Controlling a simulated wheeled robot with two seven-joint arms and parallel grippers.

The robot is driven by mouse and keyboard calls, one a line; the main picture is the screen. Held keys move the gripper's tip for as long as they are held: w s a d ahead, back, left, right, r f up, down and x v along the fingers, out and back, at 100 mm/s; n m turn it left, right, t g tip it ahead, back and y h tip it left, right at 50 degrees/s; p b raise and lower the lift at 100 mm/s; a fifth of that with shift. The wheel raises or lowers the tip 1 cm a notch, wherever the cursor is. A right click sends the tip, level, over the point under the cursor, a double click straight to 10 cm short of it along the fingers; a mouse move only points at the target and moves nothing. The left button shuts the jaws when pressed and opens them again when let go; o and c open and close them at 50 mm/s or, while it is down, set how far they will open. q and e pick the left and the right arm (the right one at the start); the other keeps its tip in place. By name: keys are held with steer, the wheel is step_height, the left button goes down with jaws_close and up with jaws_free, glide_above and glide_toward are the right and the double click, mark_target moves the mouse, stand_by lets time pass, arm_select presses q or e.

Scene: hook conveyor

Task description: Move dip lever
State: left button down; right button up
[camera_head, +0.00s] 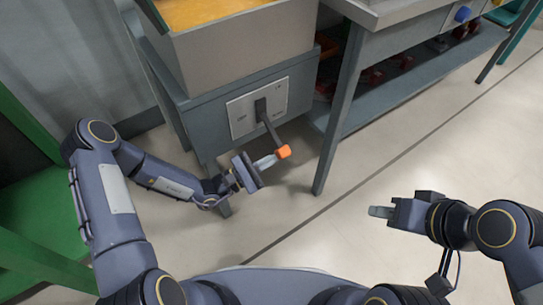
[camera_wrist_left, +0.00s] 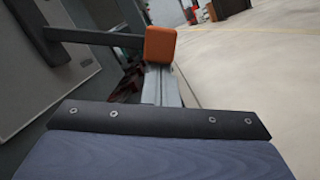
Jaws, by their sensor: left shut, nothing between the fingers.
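The dip lever is a dark bar with an orange knob (camera_head: 283,152). It comes out of a light plate (camera_head: 245,117) on the front of the grey cabinet and slants down to the right. My left gripper (camera_head: 268,161) is shut and empty, with its fingertips right by the knob. In the left wrist view the orange knob (camera_wrist_left: 160,44) stands just beyond the fingertips (camera_wrist_left: 161,80), and the bar runs left to the plate. I cannot tell whether they touch. My right gripper (camera_head: 380,212) is over open floor at the right; its fingers look close together, but the gap is unclear.
A tank with orange-yellow contents (camera_head: 195,12) sits on the cabinet. A grey bench (camera_head: 400,95) with a lower shelf stands to the right, its leg (camera_head: 335,130) near the lever. A green frame (camera_head: 35,215) is at the left. The floor ahead is clear.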

arm_select(q)
steer(key=s+r+n+t+p, duration=0.1)
steer(key=r+n+p, duration=0.1)
steer(key=p, duration=0.1)
steer(key=s+d+r+n+t+p, duration=0.1)
steer(key=r+n+p, duration=0.2)
steer(key=p, duration=0.1)
steer(key=s+d+r+n+y+p, duration=0.1)
steer(key=r+n+p, duration=0.2)
steer(key=p, duration=0.1)
steer(key=shift+s+d+t, duration=0.15)
steer(key=shift+d+t, duration=0.05)
steer(key=shift+t, duration=0.2)
step_height(320, 180, up, 7)
steer(key=n+t+y+p, duration=0.1)
steer(key=n+y+p, duration=0.1)
steer(key=n+p, duration=0.65)
glide_above(282, 152)
steer(key=s+p, duration=0.2)
steer(key=shift+a+m, duration=0.25)
steer(key=shift+m, duration=0.5)
steer(key=shift+f, duration=0.1)
